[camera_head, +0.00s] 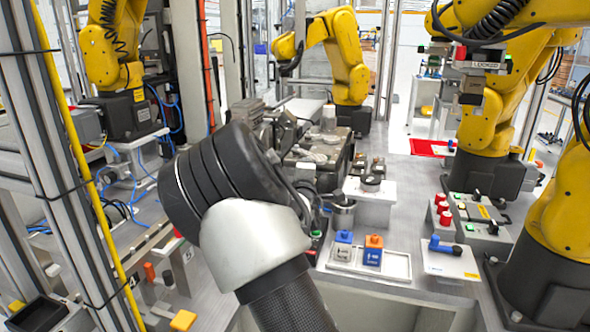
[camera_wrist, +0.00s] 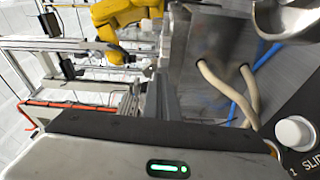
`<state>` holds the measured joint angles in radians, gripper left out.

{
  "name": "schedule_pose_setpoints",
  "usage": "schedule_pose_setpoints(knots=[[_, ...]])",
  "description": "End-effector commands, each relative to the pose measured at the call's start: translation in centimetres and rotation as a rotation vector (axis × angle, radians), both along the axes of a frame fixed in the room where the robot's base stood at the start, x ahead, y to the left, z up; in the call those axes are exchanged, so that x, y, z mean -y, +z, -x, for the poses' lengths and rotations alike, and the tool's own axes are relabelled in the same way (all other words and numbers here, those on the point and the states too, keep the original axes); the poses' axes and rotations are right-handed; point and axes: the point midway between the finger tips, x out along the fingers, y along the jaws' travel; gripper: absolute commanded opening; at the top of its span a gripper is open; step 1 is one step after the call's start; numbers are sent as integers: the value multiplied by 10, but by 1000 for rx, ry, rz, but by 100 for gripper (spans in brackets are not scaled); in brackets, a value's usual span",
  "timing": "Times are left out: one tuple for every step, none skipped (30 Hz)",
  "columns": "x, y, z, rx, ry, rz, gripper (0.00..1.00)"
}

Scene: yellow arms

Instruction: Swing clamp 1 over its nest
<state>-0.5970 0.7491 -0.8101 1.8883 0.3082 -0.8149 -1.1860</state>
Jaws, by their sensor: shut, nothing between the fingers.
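My forearm and wrist fill the middle of the head view and hide my gripper there. In the wrist view my gripper (camera_wrist: 162,98) shows over its housing, with the fingers together and nothing between them. I cannot surely pick out clamp 1 or its nest. Two short orange-tipped handles (camera_head: 150,271) stand on the left bench in the head view, but I cannot tell whether they belong to a clamp. In the wrist view a rounded silver part (camera_wrist: 288,18) is at the upper right. A white knob (camera_wrist: 294,133) sits on a dark plate beside partly readable lettering.
A metal fixture (camera_head: 318,157) stands behind my arm. A white tray (camera_head: 396,265) holds a blue-topped and an orange-topped block. A blue handle (camera_head: 445,246) lies on a white plate at the right. Yellow robot arms (camera_head: 490,120) stand around the bench. Tan hoses (camera_wrist: 222,92) cross the wrist view.

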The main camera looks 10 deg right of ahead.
Motion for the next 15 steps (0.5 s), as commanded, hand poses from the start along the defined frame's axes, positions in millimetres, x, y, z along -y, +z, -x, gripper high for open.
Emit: schedule_pose_setpoints(knots=[[6, -1, 0, 1, -4, -1, 0], [9, -1, 0, 1, -3, 0, 0], [11, -1, 0, 1, -2, 0, 0], [13, -1, 0, 1, -2, 0, 0], [16, -1, 0, 1, -3, -1, 0], [18, -1, -1, 0, -3, -1, 0], [20, -1, -1, 0, -3, -1, 0], [21, -1, -1, 0, -3, -1, 0], [23, -1, -1, 0, -2, 0, 0], [24, -1, -2, 0, -2, 0, 0], [25, -1, -2, 0, -2, 0, 0], [26, -1, -2, 0, -2, 0, 0], [27, 0, -2, 0, -2, 0, 0], [28, 0, -2, 0, -2, 0, 0], [28, 0, -3, 0, -2, 0, 0]])
